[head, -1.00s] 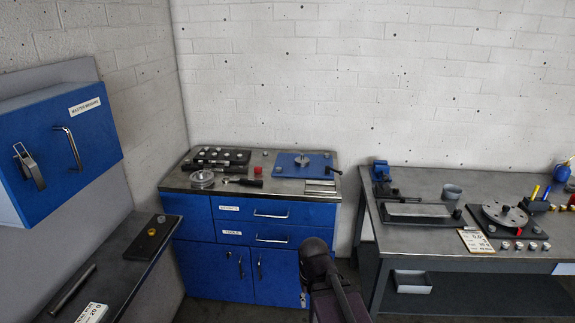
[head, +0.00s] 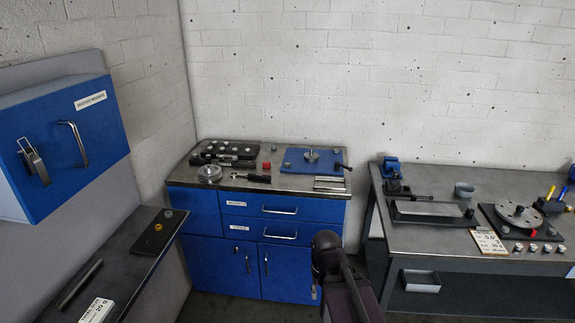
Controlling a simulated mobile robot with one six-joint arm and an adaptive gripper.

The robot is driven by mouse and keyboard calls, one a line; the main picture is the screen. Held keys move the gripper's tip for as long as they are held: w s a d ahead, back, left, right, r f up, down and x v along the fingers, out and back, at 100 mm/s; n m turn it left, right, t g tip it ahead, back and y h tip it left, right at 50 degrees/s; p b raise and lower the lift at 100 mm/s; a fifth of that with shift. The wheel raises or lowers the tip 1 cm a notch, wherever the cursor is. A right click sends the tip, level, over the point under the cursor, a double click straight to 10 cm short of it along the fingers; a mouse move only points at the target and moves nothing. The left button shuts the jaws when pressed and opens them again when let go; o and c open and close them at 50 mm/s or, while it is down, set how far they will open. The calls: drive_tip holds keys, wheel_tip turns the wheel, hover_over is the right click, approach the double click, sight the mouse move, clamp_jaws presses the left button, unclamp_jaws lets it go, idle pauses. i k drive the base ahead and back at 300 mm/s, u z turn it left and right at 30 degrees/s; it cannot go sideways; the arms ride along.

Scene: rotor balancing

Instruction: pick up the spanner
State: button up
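I cannot pick out the spanner for certain. A hand tool (head: 258,178) with a metal end and a dark handle lies on the top of the blue drawer cabinet (head: 281,193), near its front edge; it is too small to tell its kind. Thin pale metal pieces (head: 328,183) lie to its right on the same top. A dark link of my arm (head: 328,252) stands in front of the cabinet's right side. My gripper's fingers do not show.
A black tray of weights (head: 226,151), a round metal part (head: 209,173) and a blue plate with a spindle (head: 312,159) share the cabinet top. A workbench (head: 440,240) with a vise (head: 391,168) and a rotor disc (head: 519,214) stands right. A bench with a rod (head: 80,284) stands left.

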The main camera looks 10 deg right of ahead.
sight(250, 175)
drive_tip(key=u, duration=0.5)
drive_tip(key=i, duration=1.4)
drive_tip(key=z, duration=0.4)
